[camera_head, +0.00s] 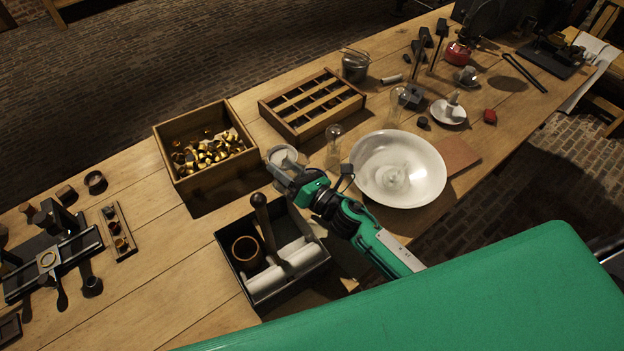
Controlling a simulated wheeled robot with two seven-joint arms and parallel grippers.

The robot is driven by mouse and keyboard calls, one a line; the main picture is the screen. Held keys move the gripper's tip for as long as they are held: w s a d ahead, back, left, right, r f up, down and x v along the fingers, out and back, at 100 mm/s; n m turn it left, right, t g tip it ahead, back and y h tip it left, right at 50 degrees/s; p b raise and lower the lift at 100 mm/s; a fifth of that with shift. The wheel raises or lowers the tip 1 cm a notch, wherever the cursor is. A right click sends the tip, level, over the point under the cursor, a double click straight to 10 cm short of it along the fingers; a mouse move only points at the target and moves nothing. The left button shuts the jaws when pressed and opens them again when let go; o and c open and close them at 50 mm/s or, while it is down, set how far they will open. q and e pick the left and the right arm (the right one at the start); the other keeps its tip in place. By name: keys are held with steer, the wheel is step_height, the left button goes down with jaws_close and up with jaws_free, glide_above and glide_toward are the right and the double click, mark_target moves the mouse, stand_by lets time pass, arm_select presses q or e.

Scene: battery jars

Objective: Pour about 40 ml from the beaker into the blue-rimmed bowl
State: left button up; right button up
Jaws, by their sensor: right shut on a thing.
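A large white bowl (372,160) stands on the wooden bench right of my right gripper; I cannot make out a blue rim on it. Its inside shows pale, swirled marks, and I cannot tell whether there is liquid. My right gripper (287,169) is shut on a round, pale, glassy vessel (285,154), which seems to be the beaker. The vessel is apart from the bowl, to its left. Its lower part is hidden by the gripper, and its fill level is too small to read. My left gripper is not in view.
A clear glass jar (333,147) stands between the held vessel and the bowl. A dark tray (222,243) with white rolls and a brown pot lies below left. A box of brass pieces (178,178) and a divided wooden rack (292,131) stand behind.

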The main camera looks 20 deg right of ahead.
steer(key=shift+a+r+n+p, duration=0.15)
steer(key=shift+r+n+p, duration=0.3)
steer(key=shift+r, duration=0.35)
steer(key=shift+s+a+r+n, duration=0.15)
steer(key=shift+a+n, duration=0.05)
steer(key=shift+n, duration=0.35)
steer(key=shift+s+a+n+g, duration=0.1)
steer(key=shift+a+n+g, duration=0.2)
steer(key=shift+n, duration=0.4)
steer(key=n+p, duration=0.1)
steer(key=r+n+p, duration=0.1)
steer(key=p, duration=0.1)
steer(key=shift+a+g, duration=0.2)
steer(key=shift+g, duration=0.1)
steer(key=shift+s+a+f+n, duration=0.2)
steer(key=shift+f+n, duration=0.25)
steer(key=shift+n, duration=0.55)
steer(key=shift+w+r, duration=0.1)
